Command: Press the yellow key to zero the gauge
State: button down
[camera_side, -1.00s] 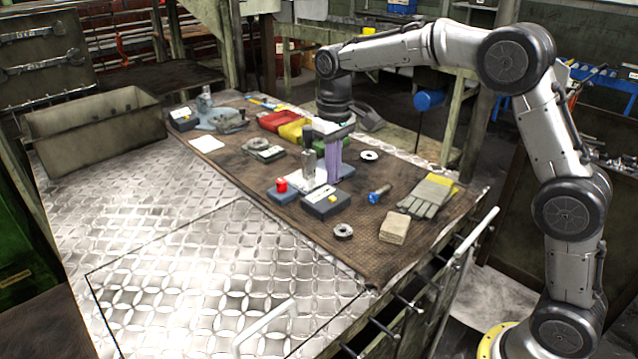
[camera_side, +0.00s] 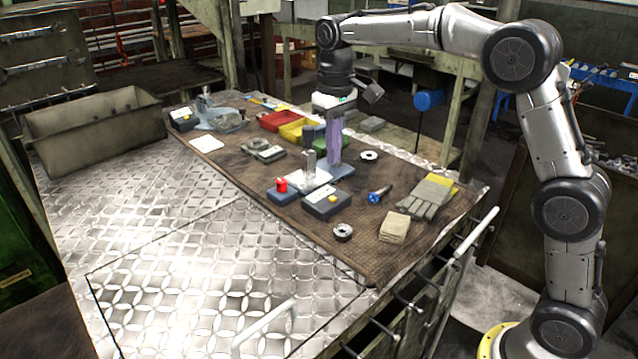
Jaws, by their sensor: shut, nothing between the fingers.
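The yellow key (camera_side: 333,199) is a small square on top of a dark box (camera_side: 318,208) near the middle of the brown mat. My gripper (camera_side: 333,103) is raised well above and behind the key, apart from it. It is shut and empty; its fingertips are hard to make out against the purple upright (camera_side: 334,142) below it. A silver post (camera_side: 309,163) stands on a pale plate (camera_side: 312,181) on a blue base (camera_side: 282,197), just behind the box.
Nearby on the mat (camera_side: 375,262) are a ring (camera_side: 343,231), a blue-headed bolt (camera_side: 378,194), gloves (camera_side: 431,195) and a tan block (camera_side: 394,228). Red (camera_side: 278,120) and yellow (camera_side: 295,130) bins stand behind. The metal table top (camera_side: 180,240) is clear at front left.

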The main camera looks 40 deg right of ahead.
jog(key=shift+s, duration=0.1)
jog(key=s, duration=0.6)
jog(key=shift+s, duration=0.4)
